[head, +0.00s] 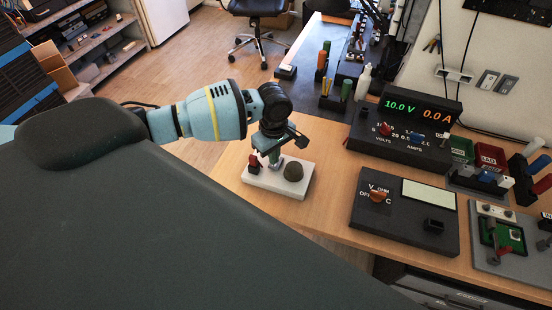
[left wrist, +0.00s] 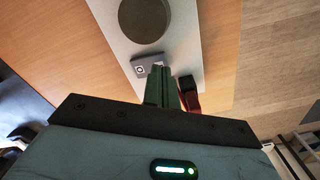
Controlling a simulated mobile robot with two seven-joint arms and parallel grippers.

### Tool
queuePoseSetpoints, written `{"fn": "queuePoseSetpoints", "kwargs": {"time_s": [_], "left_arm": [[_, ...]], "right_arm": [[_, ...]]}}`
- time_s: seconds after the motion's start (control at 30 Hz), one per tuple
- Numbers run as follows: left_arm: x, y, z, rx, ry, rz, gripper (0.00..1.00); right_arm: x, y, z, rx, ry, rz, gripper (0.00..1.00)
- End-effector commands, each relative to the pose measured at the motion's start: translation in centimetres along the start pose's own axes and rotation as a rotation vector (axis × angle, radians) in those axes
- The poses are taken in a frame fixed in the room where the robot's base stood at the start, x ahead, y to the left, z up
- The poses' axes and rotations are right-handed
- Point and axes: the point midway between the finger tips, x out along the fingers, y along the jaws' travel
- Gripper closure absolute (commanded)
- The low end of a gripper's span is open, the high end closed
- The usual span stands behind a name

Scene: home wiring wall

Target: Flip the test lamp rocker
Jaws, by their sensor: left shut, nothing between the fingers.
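A white base (head: 262,181) stands on the wooden bench, with a dark round dome (head: 293,171) on its right part. A small grey rocker (left wrist: 146,65) with a pale mark sits on the base in the left wrist view, next to the dome (left wrist: 145,18). My left gripper (head: 273,157) points down over the base. In the left wrist view its shut fingertips (left wrist: 161,72) are empty and overlap the rocker's lower edge; I cannot tell whether they touch it. My right gripper is not in view.
A red and black part (head: 254,163) stands on the base close beside my fingers. A black meter (head: 405,213) and a power supply (head: 402,134) reading 10.0 V and 0.0 A stand to the right. Bare bench lies between the base and meter.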

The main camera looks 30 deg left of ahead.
Motion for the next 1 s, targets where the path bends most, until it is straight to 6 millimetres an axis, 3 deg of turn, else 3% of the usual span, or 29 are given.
{"fn": "queuePoseSetpoints", "kwargs": {"time_s": [1.0], "left_arm": [[1.3,0.0,0.0,0.000,0.000,0.001,1.00]], "right_arm": [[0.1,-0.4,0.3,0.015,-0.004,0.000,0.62]]}}
